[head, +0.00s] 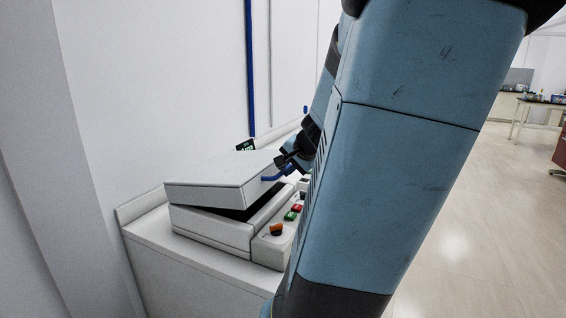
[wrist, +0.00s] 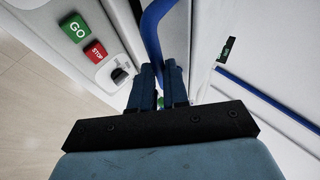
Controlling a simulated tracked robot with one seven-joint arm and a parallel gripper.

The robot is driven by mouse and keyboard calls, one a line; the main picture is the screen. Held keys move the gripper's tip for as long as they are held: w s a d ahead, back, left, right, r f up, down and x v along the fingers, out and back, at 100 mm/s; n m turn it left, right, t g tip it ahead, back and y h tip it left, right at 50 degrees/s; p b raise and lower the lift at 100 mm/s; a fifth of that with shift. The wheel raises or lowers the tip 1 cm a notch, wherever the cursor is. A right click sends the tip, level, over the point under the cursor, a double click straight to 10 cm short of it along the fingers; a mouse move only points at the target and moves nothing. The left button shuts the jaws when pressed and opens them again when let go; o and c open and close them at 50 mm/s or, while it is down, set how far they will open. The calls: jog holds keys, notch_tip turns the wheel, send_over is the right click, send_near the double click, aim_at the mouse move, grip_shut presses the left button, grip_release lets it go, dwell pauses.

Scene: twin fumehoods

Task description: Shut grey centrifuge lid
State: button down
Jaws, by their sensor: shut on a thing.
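The grey centrifuge (head: 210,228) stands on a white bench, and its flat pale lid (head: 215,177) is tilted partly open, with a dark gap below it. A blue handle (head: 274,177) sticks out at the lid's right side; it also shows in the wrist view (wrist: 151,32). My gripper (head: 283,162) is at this handle. In the wrist view my gripper (wrist: 160,72) has its two fingers closed around the handle's lower end. My arm hides the right part of the centrifuge in the head view.
The front panel has an orange knob (head: 276,229), a green GO button (wrist: 74,28) and a red STOP button (wrist: 96,51). A white wall (head: 160,80) stands close behind and left of the bench (head: 150,247). Open floor (head: 460,215) lies to the right.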

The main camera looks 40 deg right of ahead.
jog(key=shift+d, duration=0.1)
jog(key=c, duration=1.1)
grip_release()
jog(key=v, duration=1.3)
jog(key=shift+s+r, duration=0.25)
